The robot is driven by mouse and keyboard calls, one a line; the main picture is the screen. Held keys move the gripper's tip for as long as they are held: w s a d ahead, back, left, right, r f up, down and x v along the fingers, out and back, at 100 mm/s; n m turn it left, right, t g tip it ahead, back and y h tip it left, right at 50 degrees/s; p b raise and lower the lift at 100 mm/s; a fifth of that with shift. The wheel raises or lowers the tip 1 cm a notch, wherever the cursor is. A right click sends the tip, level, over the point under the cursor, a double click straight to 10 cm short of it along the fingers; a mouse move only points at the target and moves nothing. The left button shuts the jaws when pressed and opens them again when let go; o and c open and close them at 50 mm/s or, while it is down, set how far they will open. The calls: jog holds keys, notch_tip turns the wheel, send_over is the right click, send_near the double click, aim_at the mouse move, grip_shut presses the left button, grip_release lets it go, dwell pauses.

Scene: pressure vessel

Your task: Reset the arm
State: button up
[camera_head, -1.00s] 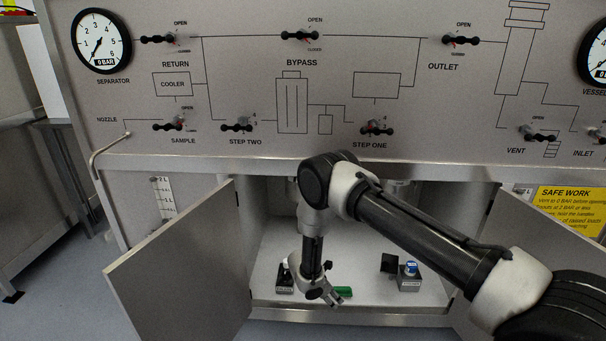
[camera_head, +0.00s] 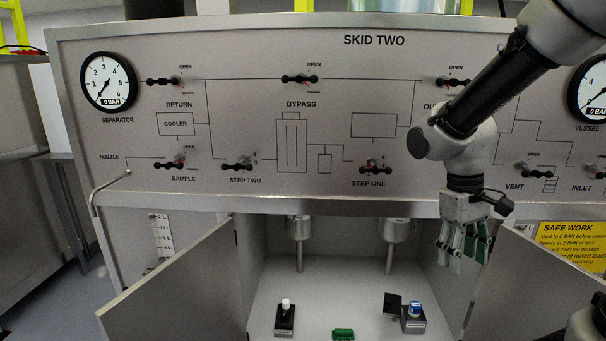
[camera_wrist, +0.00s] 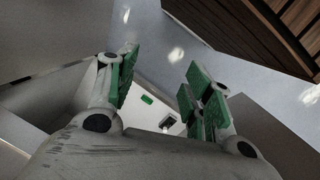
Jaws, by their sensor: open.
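My gripper (camera_head: 466,243) hangs pointing down in front of the right part of the panel, above and before the open cabinet. Its fingers with green pads are apart and nothing is between them. The wrist view also shows my gripper (camera_wrist: 158,95) open, with floor and the cabinet inside beyond it. My arm is folded up at the upper right of the head view and hides part of the panel near the outlet valve (camera_head: 453,82).
The cabinet's left door (camera_head: 175,285) and right door (camera_head: 525,280) stand open. Inside are a green block (camera_head: 343,335), a dark box with a white knob (camera_head: 285,318) and a box with a blue cap (camera_head: 413,318). Two gauges, separator (camera_head: 108,82) and vessel (camera_head: 594,90), read 0 bar.

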jog(key=s+d+r+m+t+y, duration=0.1)
jog(key=s+d+r+m+t, duration=0.2)
jog(key=s+r, duration=0.6)
jog(key=d+r+t, duration=0.1)
jog(key=t, duration=0.1)
jog(key=shift+s+d+r+m+t, duration=0.2)
jog(key=shift+d+m+t, duration=0.1)
jog(key=shift+t, duration=0.1)
